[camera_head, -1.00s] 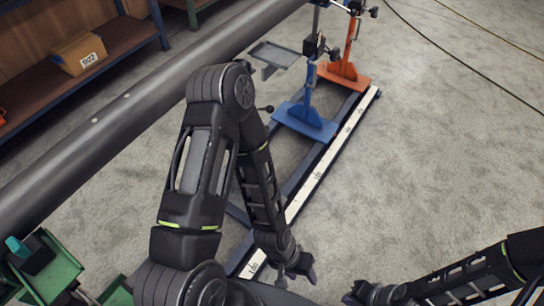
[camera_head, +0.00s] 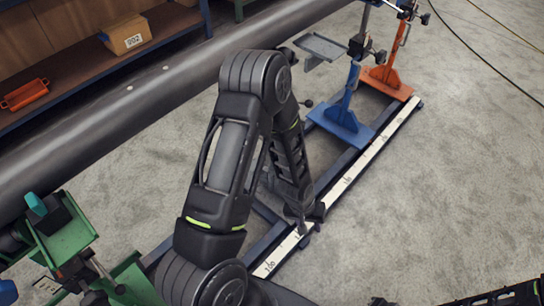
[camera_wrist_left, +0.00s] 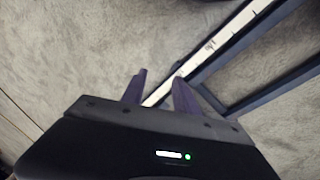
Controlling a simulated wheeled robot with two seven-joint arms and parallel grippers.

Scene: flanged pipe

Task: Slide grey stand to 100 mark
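I cannot make out a stand that is clearly grey; a grey flat tray (camera_head: 322,46) shows at the top, and my left arm hides part of the rail. My right gripper (camera_head: 378,302) barely shows at the bottom edge.
A blue stand (camera_head: 341,124) and an orange stand (camera_head: 388,80) are at the far end of the rail. A green stand (camera_head: 65,240) is at lower left. A large dark pipe (camera_head: 110,110) crosses the left side.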

